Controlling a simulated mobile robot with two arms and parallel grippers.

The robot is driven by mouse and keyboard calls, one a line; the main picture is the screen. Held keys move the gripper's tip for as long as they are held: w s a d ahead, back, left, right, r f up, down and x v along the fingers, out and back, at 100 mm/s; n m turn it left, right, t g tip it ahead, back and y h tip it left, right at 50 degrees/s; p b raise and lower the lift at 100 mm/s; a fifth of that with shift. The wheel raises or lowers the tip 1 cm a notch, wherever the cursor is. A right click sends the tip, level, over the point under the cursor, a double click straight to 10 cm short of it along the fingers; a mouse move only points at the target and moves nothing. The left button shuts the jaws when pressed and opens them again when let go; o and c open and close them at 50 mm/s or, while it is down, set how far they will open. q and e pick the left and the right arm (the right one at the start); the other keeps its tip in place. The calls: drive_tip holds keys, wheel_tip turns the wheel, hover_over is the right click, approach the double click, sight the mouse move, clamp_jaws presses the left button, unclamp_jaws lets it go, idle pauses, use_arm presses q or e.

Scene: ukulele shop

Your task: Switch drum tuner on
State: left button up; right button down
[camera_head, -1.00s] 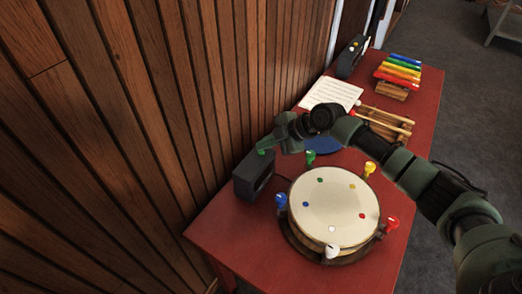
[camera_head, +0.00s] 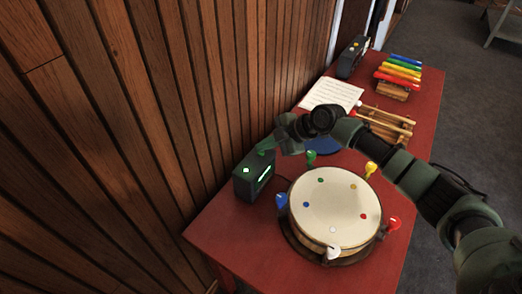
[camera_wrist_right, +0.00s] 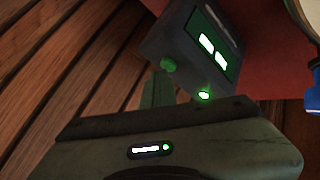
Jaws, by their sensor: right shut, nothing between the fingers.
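The drum tuner (camera_head: 243,184) is a dark box on the red table, between the wooden wall and the drum. Its front display is lit green-white and a small light on it glows. My left gripper is out of view.
The red table (camera_head: 225,232) runs along the wooden wall (camera_head: 130,130). Behind the drum are a blue disc (camera_head: 322,146), a wooden rack (camera_head: 385,124), a paper sheet (camera_head: 332,94), a coloured xylophone (camera_head: 400,72) and another dark box (camera_head: 352,57).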

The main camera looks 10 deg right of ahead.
sight(264, 154)
drive_tip(key=shift+r, duration=0.3)
wheel_tip(264, 154, up, 6)
drive_tip(key=p, duration=0.3)
idle(0.4)
